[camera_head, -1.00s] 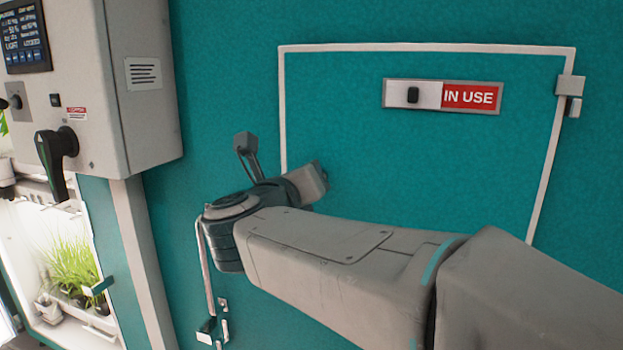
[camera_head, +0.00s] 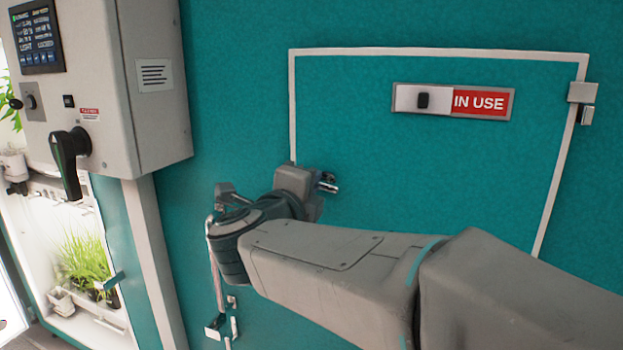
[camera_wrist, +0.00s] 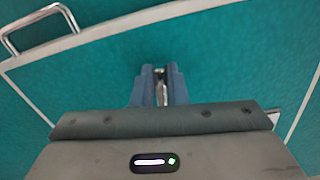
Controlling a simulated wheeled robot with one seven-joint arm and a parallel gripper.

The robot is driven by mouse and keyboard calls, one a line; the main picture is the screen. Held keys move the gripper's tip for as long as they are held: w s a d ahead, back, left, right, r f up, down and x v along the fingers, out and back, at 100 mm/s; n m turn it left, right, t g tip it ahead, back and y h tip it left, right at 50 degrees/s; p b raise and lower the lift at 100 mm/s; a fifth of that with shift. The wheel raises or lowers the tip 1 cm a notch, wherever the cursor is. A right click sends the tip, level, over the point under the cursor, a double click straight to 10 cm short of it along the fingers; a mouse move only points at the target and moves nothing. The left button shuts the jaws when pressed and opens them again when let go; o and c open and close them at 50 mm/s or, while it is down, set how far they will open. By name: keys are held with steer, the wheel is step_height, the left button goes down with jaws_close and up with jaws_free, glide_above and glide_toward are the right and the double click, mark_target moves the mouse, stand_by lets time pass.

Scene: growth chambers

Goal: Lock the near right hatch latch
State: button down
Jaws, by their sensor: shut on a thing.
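A teal hatch panel with a white border (camera_head: 430,160) fills the wall in front of me. At its upper right edge sits a small grey latch (camera_head: 583,93) with a metal piece hanging below it. My gripper (camera_head: 327,183) is well left of that latch, near the border's left side and partly hidden by my own arm. In the wrist view my gripper (camera_wrist: 160,82) is shut on a small silvery metal piece (camera_wrist: 161,92) over the teal panel. I cannot tell whether this piece is part of a latch.
A sliding sign (camera_head: 480,102) reads "IN USE" on the panel. A chrome handle (camera_wrist: 40,25) stands outside the border. At left are a control box (camera_head: 150,90) with a black lever (camera_head: 68,160) and a lit chamber with green plants (camera_head: 85,262).

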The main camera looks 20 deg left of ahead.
steer(key=shift+f+n, duration=0.15)
steer(key=shift+n, duration=0.85)
steer(key=c, duration=1.4)
jaws_free()
steer(key=shift+c, duration=0.2)
steer(key=shift+s, duration=0.1)
steer(key=s+a+b, duration=0.1)
steer(key=s+b, duration=0.2)
steer(key=s, duration=1)
steer(key=shift+s, duration=0.35)
